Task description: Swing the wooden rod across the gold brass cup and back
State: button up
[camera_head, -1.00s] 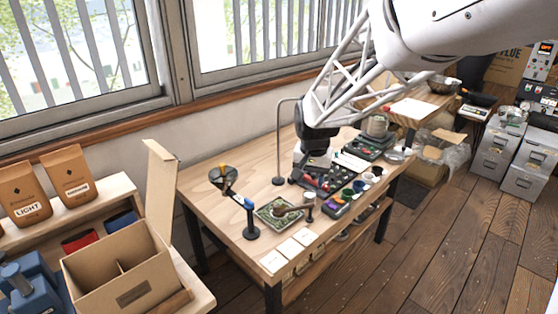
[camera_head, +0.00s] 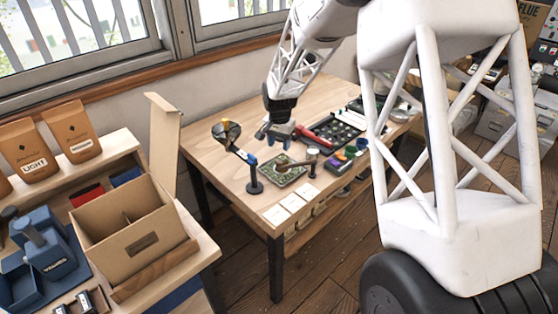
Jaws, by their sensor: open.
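A dark cup-like piece with a gold-yellow patch (camera_head: 227,130) shows at the table's left, by a stand with a blue joint (camera_head: 252,160); it may be the gold brass cup, but it is too small to be sure. A brown rod-like piece (camera_head: 296,164) lies across a green patterned tray (camera_head: 277,178) to the right of the stand; it may be the wooden rod. My gripper (camera_head: 278,136) is open, fingers down, above the table behind the tray. It looks apart from the brown piece, and I see nothing held in it.
A small upright cylinder (camera_head: 312,158) and coloured cups (camera_head: 350,151) stand to the tray's right. White cards (camera_head: 287,204) lie near the table's front edge. A cardboard box (camera_head: 130,235) stands on the left bench.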

aim_at(279, 161)
jog(key=shift+f, duration=0.25)
jog(key=shift+f, duration=3.8)
grip_shut()
